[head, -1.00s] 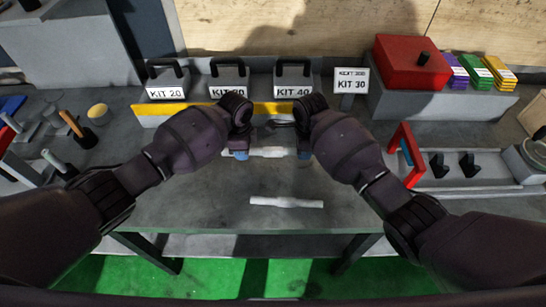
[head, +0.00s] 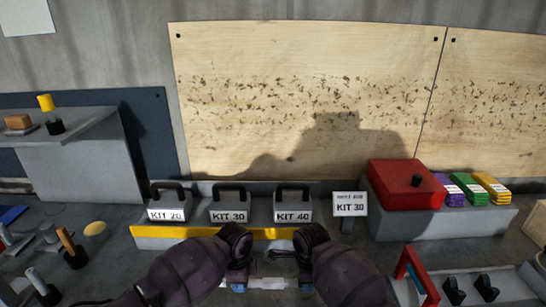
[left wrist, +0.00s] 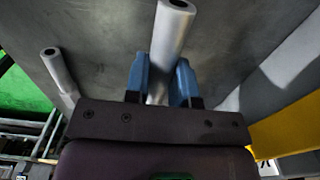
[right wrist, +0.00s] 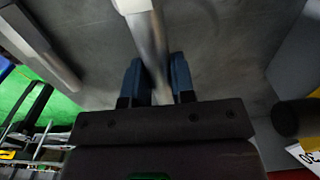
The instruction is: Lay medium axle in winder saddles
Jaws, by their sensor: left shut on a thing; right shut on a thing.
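A pale metal axle (head: 271,283) spans level between my two grippers at the bottom of the head view. My left gripper (head: 239,287) is shut on its left part; the axle (left wrist: 171,40) stands between the blue fingertips in the left wrist view. My right gripper (head: 305,286) is shut on its right part, and the axle (right wrist: 148,45) also shows in the right wrist view. Two black saddles (head: 455,291) (head: 487,287), apparently the winder's, stand on a grey base at lower right. A second pale axle (left wrist: 60,72) lies on the table in the left wrist view.
Kit boxes marked 20 (head: 168,214), 30 (head: 229,215) and 40 (head: 293,216) stand behind a yellow-edged strip (head: 160,232). A KIT 30 sign (head: 350,205) and a red box (head: 407,184) are to their right. A red upright frame (head: 415,268) stands left of the saddles.

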